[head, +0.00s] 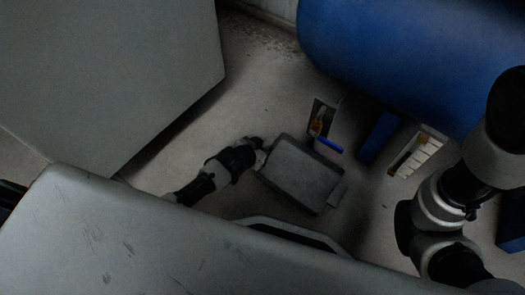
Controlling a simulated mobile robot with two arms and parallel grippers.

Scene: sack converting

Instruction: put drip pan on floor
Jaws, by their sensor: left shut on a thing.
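The drip pan (300,172) looks like a flat grey rectangular tray, seen from above, low over the pale floor (240,115). My left gripper (262,153) is shut on its left edge. The fingertips are small and dark here. I cannot tell whether the pan touches the floor or hangs just above it. My right arm comes in at the right of the head view, but its gripper cannot be made out.
A large blue drum-like body (400,50) lies at the upper right. A grey cabinet (100,75) stands upper left. A scuffed grey surface (150,245) fills the lower left. Near the pan are a blue-handled tool (328,144), a blue box (378,135) and a tray of pale blocks (418,155).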

